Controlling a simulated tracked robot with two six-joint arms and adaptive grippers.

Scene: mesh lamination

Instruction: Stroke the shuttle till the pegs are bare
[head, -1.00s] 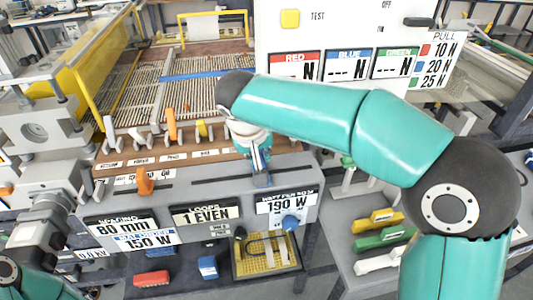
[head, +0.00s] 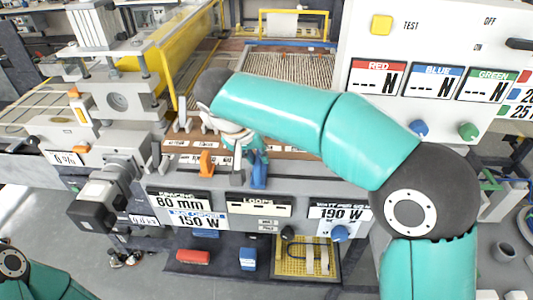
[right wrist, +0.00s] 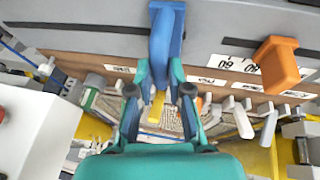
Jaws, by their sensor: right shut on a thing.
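A blue upright handle (head: 258,168), which I take for the shuttle, stands on the slotted grey front panel (head: 285,185). My right gripper (head: 245,148) is around its upper part. In the right wrist view the fingers (right wrist: 162,80) close on the blue handle (right wrist: 165,38). White peg-like levers (head: 205,118) stand along the brown strip behind; my right arm hides others. The right wrist view shows several white pegs (right wrist: 241,117) and a yellow one (right wrist: 157,106); I cannot tell what they carry. My left gripper is out of view.
An orange handle (head: 207,162) stands left of the blue one on the panel. The LOOPS display (head: 262,206) looks blank. A yellow tray (head: 290,262) sits below. A white meter board (head: 430,40) rises at right.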

